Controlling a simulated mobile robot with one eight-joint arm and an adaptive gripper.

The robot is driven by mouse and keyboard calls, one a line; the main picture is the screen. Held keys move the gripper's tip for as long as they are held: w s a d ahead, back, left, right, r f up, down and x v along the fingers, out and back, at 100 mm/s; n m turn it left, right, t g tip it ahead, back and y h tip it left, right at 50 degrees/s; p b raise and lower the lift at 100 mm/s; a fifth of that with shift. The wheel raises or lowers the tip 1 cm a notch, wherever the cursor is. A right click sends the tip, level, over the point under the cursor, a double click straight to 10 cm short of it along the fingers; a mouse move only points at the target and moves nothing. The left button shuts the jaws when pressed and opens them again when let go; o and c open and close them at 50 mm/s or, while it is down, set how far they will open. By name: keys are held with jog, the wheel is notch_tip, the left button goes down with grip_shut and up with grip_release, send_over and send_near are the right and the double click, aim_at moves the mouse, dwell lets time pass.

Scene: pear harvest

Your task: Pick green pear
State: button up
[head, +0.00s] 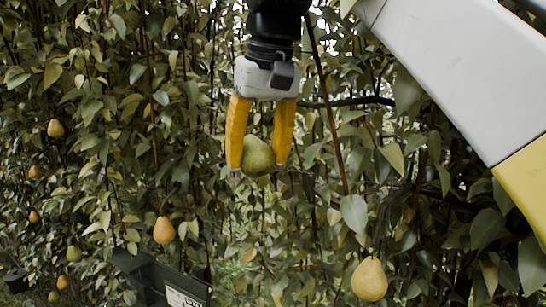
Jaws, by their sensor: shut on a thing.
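A green pear (258,158) is between the two yellow fingers of my gripper (258,150) near the upper middle of the head view. The fingers point down and are shut on the pear's left and right sides. The pear's lower part shows below the fingertips. It hangs in front of the leaves, with no branch visibly joined to it; its top is partly shaded.
A yellow pear (369,279) hangs at the lower right and another yellow pear (164,230) at the lower left. Several smaller pears hang at the far left. A dark crate (150,275) with a white label stands below. Dense leaves and thin branches fill the background.

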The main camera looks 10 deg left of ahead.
aim_at(267, 166)
jog(key=shift+s+d+f+t+b, duration=0.2)
jog(key=shift+s+f+t+b, duration=0.25)
jog(key=shift+b, duration=0.6)
jog(key=b, duration=0.1)
jog(key=s+d+t+y+b, duration=0.1)
jog(key=shift+s+r+b, duration=0.2)
jog(key=shift+s+b, duration=0.05)
jog(key=shift+b, duration=0.15)
jog(key=t+b, duration=0.1)
jog(key=s+t+y+b, duration=0.1)
jog(key=shift+d+b, duration=0.35)
jog(key=s+t+y+b, duration=0.1)
jog(key=b, duration=0.1)
jog(key=s+d+t+y+b, duration=0.1)
jog(key=s+t+b, duration=0.1)
jog(key=b, duration=0.1)
jog(key=s+d+t+y+b, duration=0.1)
jog(key=b, duration=0.1)
jog(key=shift+s+d+r+t, duration=0.2)
jog(key=shift+d+r+t, duration=0.05)
jog(key=shift+r, duration=0.05)
jog(key=shift+f+b, duration=0.15)
jog(key=shift+b, duration=0.2)
